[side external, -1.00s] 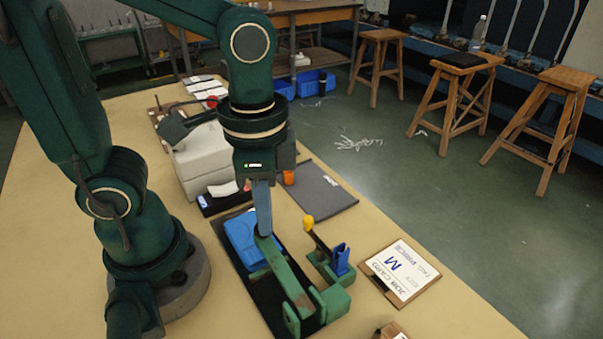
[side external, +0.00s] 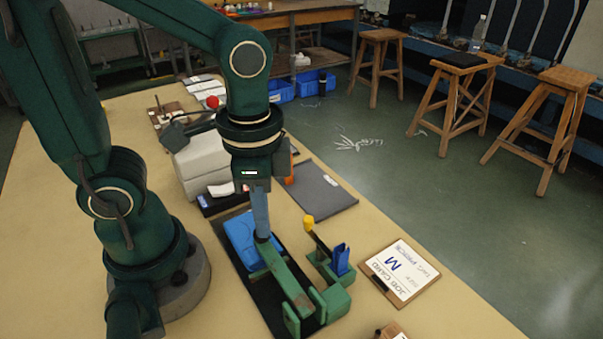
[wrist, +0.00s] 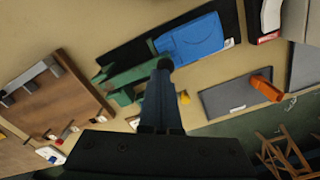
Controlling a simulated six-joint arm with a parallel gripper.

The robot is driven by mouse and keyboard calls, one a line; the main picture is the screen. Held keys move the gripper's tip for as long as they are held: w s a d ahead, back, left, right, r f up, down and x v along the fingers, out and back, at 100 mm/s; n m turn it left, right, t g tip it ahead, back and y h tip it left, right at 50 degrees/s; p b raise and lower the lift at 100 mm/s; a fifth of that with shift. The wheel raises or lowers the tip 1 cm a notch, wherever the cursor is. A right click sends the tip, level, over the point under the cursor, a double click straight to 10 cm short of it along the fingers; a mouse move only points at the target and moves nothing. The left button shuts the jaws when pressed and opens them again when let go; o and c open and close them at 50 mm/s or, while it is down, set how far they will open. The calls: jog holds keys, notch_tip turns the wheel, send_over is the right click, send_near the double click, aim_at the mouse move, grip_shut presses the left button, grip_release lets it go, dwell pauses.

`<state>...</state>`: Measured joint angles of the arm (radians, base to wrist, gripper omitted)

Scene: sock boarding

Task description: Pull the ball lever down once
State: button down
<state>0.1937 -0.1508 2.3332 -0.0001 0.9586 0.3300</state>
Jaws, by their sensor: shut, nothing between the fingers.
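The green press-like fixture has a long green arm (side external: 285,276) reaching toward the blue cloth. A dark round ball (wrist: 165,63) shows at the far end of this arm in the wrist view. My gripper (side external: 262,236) is shut, pointing down, its fingertips at that ball end; contact is likely but I cannot be sure. The fingers hide part of the ball in the side view. A yellow knob (side external: 309,219) on a thin dark stick stands right of the gripper. It also shows in the wrist view (wrist: 184,97).
A blue folded cloth (side external: 240,237) lies on the dark mat beside the green arm. A blue holder (side external: 340,258) stands at the fixture's right. A job card clipboard (side external: 401,272) lies further right. A grey pad (side external: 322,190) with an orange item (wrist: 265,88) lies behind.

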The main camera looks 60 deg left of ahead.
jog(key=shift+a+f, duration=0.15)
jog(key=shift+f, duration=0.2)
dwell(0.3)
jog(key=shift+d+r, duration=2.15)
jog(key=shift+r, duration=0.95)
notch_tip(320, 180, up, 7)
send_over(280, 267)
jog(key=d, duration=0.4)
jog(key=shift+a+f, duration=0.2)
jog(key=shift+a, duration=0.05)
